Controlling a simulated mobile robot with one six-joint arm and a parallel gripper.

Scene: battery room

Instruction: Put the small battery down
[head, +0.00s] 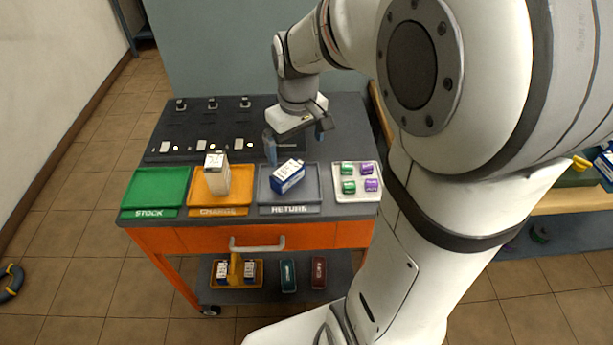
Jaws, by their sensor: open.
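A small blue and white battery (287,176) lies at an angle in the grey RETURN tray (290,210). A taller cream and white battery (216,176) stands in the orange CHARGE tray (240,205); which of the two the task means I cannot tell. My gripper (297,145) is open and empty, just behind the blue and white battery near the tray's back edge. Its fingers point down and appear apart from both batteries. The exact gap is hard to judge from this view.
The green STOCK tray (155,188) is empty. A white tray (343,196) holds several green and purple pieces. A dark panel (190,135) with several small fittings spans the cart's back. The lower shelf (265,305) carries a yellow carrier (237,272) and two dark cases.

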